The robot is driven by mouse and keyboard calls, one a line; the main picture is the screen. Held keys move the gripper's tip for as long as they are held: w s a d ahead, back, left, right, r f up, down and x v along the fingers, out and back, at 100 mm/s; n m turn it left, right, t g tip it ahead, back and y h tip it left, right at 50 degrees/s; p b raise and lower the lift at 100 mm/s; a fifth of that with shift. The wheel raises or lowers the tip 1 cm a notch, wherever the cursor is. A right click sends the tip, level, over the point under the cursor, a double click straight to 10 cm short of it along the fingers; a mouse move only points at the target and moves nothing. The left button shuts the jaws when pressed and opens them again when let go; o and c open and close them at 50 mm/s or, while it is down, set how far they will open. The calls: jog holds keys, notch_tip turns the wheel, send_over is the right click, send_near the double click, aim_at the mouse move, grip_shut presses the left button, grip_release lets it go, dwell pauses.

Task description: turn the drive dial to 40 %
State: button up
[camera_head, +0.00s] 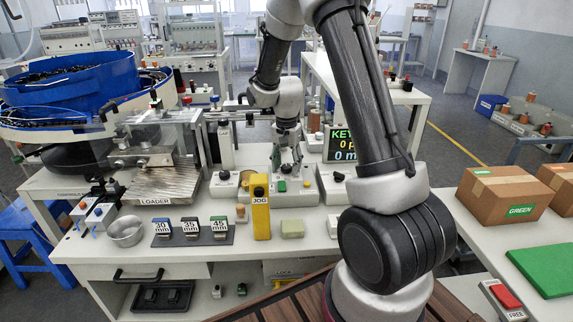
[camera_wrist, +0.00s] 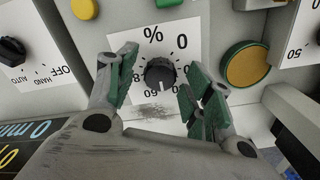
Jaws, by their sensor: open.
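The drive dial (camera_wrist: 160,74) is a round black knob on a white plate marked with % and a ring of numbers, seen upside down in the wrist view. A light mark on the knob points down in that view, toward the numbers near 60; the exact reading is too small to tell. My gripper (camera_wrist: 164,80) is open, with one green-padded finger on each side of the knob. I cannot tell whether either finger touches it. In the head view my gripper (camera_head: 287,172) is low over the grey control box (camera_head: 295,196), and the dial cannot be made out.
In the head view, a yellow JOG pendant (camera_head: 261,208) stands in front of the box. The display (camera_head: 340,143) stands behind, right of my gripper.

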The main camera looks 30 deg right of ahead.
aim_at(286, 166)
jog(key=c, duration=1)
jog(key=n, duration=0.5)
jog(key=o, duration=1)
notch_tip(286, 166, up, 12)
jog(key=shift+n, duration=0.3)
